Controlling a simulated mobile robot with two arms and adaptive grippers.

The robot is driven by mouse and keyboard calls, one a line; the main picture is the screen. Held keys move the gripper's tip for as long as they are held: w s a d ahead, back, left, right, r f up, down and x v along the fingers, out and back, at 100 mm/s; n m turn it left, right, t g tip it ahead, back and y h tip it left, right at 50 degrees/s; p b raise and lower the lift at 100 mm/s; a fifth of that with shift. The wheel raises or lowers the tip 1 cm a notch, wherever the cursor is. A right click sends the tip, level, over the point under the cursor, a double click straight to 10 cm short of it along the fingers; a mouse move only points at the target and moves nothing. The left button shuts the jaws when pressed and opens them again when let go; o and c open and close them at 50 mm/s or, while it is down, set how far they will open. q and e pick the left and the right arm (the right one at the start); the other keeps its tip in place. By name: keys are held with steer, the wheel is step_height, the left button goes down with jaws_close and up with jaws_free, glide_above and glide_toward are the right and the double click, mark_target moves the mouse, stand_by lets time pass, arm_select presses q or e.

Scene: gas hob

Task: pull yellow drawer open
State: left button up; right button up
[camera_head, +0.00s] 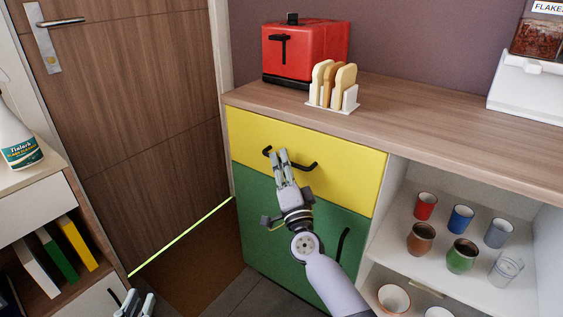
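The yellow drawer (340,159) is the top front of the cabinet and looks flush with it, closed. Its black bar handle (308,167) runs across the middle of the front. My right gripper (281,154) is at the handle's left-middle part, its two fingers close together and covering part of the bar. Whether the fingers are closed around the bar or just in front of it cannot be told. My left gripper (137,301) is low at the bottom left edge, far from the drawer, with its fingertips apart and nothing seen between them.
A green front (262,222) with a black handle lies below the drawer. Open shelves with several cups (461,218) are on the right. A red toaster (303,50) and a toast rack (332,88) stand on the worktop. A wooden door (135,95) is left.

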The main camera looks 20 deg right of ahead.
steer(key=shift+w+r, duration=0.2)
steer(key=shift+w, duration=0.2)
steer(key=shift+c, duration=0.2)
jaws_close()
stand_by(0.3)
